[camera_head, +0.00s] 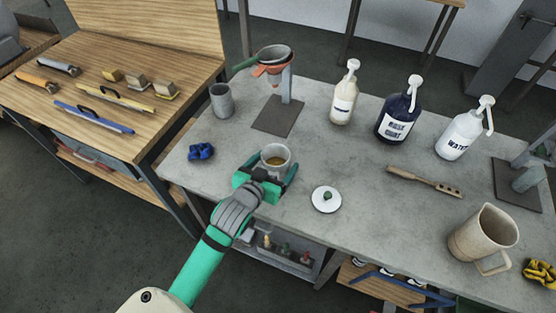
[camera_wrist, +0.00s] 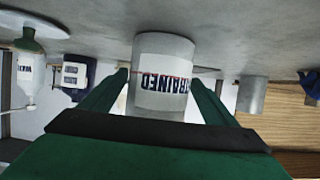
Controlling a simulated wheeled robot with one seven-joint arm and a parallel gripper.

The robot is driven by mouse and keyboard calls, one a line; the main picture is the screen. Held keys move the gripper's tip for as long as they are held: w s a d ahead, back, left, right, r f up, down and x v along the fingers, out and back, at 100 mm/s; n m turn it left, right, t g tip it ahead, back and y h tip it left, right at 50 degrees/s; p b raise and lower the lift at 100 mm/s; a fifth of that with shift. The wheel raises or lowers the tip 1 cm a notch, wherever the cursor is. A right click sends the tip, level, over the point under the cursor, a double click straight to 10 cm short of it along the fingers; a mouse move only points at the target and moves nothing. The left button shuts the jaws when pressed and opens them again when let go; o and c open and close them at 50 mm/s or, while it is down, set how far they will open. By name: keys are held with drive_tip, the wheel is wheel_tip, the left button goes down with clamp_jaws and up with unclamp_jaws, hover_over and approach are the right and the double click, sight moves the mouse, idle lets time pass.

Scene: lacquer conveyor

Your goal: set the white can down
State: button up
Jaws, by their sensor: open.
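The white can (camera_head: 275,154) stands upright on the grey table, with brownish contents visible through its open top. My gripper (camera_head: 268,172) is open around it, with one green finger on each side. In the wrist view, which is upside down, the can (camera_wrist: 165,60) shows a white label reading "TRAINED", and its base meets the table. The fingers there spread apart on both sides of the can, with narrow gaps visible. A white round lid (camera_head: 327,201) with a green knob lies on the table to the right of the can.
A grey cup (camera_head: 221,101) and a stand with a strainer (camera_head: 273,62) are behind. A blue cloth (camera_head: 201,151) lies left. Pump bottles (camera_head: 398,111), a brush (camera_head: 424,181) and a beige jug (camera_head: 483,234) are right. Bare table (camera_head: 365,232) lies between lid and jug.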

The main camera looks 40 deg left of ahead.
drive_tip(key=v, duration=0.9)
drive_tip(key=shift+s+d+r, duration=0.1)
drive_tip(key=shift+s+r, duration=0.05)
drive_tip(key=shift+s, duration=0.1)
